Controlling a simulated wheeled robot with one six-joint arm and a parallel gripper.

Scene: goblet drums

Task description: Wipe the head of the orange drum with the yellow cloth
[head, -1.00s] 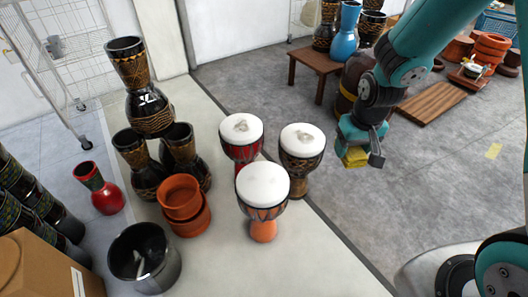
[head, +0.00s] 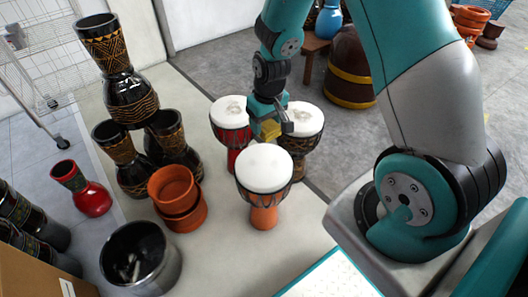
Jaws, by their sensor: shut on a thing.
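The orange drum (head: 264,181) stands upright on the pale floor strip, its white head facing up; I see no clear mark on that head. My gripper (head: 269,131) is shut on the yellow cloth (head: 269,130), which shows as a small folded piece between the fingers. In the picture the cloth lies just above the far rim of the orange drum's head. It appears held above the drums, and I cannot tell its exact height. My gripper hides parts of the two drums behind.
A red drum (head: 230,125) and a dark brown drum (head: 301,133) stand close behind, with grey smudges on their heads. Stacked terracotta pots (head: 177,197), a black pot (head: 140,257) and stacked dark drums (head: 121,82) stand left.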

